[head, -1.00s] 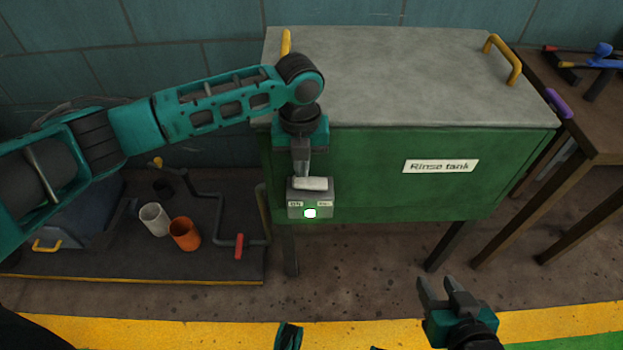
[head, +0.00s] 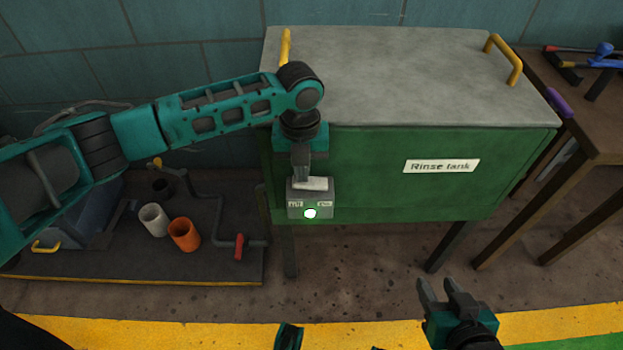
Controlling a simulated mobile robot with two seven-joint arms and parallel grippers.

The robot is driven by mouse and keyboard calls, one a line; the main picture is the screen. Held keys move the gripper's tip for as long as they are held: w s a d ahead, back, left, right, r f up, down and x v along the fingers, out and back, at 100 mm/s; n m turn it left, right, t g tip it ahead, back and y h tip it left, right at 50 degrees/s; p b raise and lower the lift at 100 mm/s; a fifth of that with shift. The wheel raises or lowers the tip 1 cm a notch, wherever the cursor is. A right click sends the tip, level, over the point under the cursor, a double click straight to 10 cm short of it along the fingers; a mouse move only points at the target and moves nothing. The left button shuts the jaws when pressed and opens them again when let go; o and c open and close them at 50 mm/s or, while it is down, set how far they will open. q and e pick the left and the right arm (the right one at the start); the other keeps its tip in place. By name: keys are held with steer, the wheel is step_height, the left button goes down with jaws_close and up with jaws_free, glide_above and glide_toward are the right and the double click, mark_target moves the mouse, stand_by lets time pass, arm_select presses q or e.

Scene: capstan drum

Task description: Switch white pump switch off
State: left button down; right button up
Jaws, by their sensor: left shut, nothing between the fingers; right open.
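The white pump switch (head: 313,184) is a white rocker or lever on top of a small grey box (head: 325,206) on the front left of the green rinse tank. Two small labels flank the front of the box, too small to read surely. A round lamp (head: 310,213) on the box glows white-green. My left gripper (head: 301,180) is shut and empty, pointing down at the left end of the switch; I cannot tell whether it touches. It hides part of the switch. My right gripper (head: 447,287) is open and empty, low in front of the tank.
The rinse tank (head: 380,165) has a grey lid with yellow handles. A platform at left holds a white cup (head: 154,219), an orange cup (head: 184,234) and a pipe with a red handle (head: 239,246). A wooden table (head: 592,140) with tools stands at right.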

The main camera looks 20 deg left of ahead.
arm_select(q)
steer(key=shift+f, duration=0.45)
steer(key=shift+r, duration=0.1)
step_height(320, 180, up, 6)
steer(key=p, duration=0.6)
steer(key=shift+p, duration=0.4)
steer(key=shift+r+p, duration=0.5)
steer(key=shift+p, duration=0.15)
steer(key=shift+f, duration=0.1)
